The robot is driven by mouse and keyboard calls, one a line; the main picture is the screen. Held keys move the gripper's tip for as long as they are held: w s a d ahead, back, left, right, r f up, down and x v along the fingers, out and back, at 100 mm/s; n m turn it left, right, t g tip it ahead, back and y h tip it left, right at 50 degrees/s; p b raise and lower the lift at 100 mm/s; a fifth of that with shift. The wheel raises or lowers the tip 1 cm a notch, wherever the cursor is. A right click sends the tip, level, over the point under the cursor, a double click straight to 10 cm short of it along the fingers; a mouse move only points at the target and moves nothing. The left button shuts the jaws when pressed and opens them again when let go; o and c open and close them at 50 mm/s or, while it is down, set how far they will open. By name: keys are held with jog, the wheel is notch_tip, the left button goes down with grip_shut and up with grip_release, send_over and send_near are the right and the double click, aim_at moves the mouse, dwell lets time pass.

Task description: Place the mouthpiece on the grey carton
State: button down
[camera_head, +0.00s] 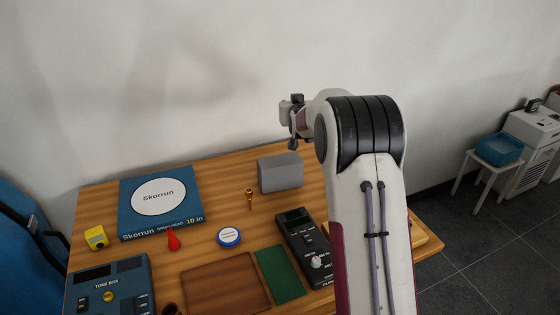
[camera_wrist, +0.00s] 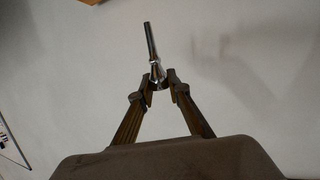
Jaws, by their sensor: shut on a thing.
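My gripper (camera_wrist: 161,80) is shut on a silvery mouthpiece (camera_wrist: 152,43) in the wrist view. The fingertips close around its wider end, and its narrow shank points away from them. In the head view, the grey carton (camera_head: 281,173) stands at the back of the wooden table, left of my arm. My wrist is raised above and behind the carton; the fingers and the held mouthpiece cannot be made out clearly there. The carton's top is bare.
A gold mouthpiece-shaped piece (camera_head: 249,198) stands left of the carton.

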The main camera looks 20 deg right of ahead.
jog(key=shift+s+a+f, duration=0.25)
jog(key=shift+a+f, duration=0.15)
jog(key=shift+f, duration=0.2)
notch_tip(320, 180, down, 6)
jog(key=shift+f, duration=0.15)
dwell(0.5)
jog(key=shift+f, duration=1.85)
jog(key=shift+f, duration=0.15)
jog(key=c, duration=1.9)
grip_release()
